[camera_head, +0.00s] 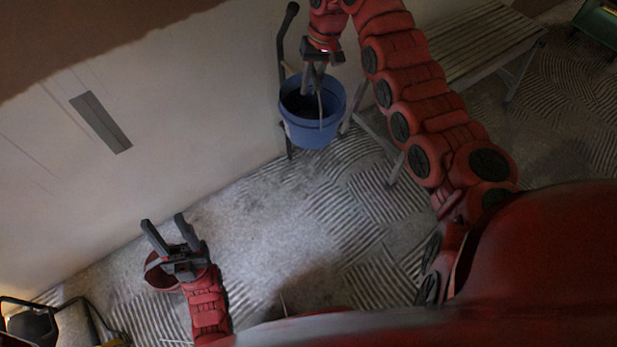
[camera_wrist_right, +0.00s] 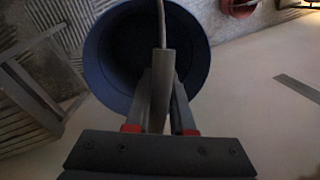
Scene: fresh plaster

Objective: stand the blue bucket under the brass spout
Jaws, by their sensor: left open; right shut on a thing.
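The blue bucket (camera_head: 312,134) is upright at the top middle of the head view, near the pale wall. My right gripper (camera_head: 316,82) is above it, shut on its handle. The right wrist view looks down into the dark inside of the bucket (camera_wrist_right: 97,62), with the right gripper (camera_wrist_right: 160,75) shut on the grey handle. I cannot tell whether the bucket touches the floor. A small tan piece (camera_head: 289,69) shows behind the bucket rim; I cannot tell whether it is the brass spout. My left gripper (camera_head: 164,220) is open and empty at the lower left.
A dark upright post (camera_head: 284,55) stands beside the bucket. A slatted bench (camera_head: 470,45) is to the right, its legs near the bucket. A grey plate (camera_head: 100,122) is on the wall. The middle floor is clear.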

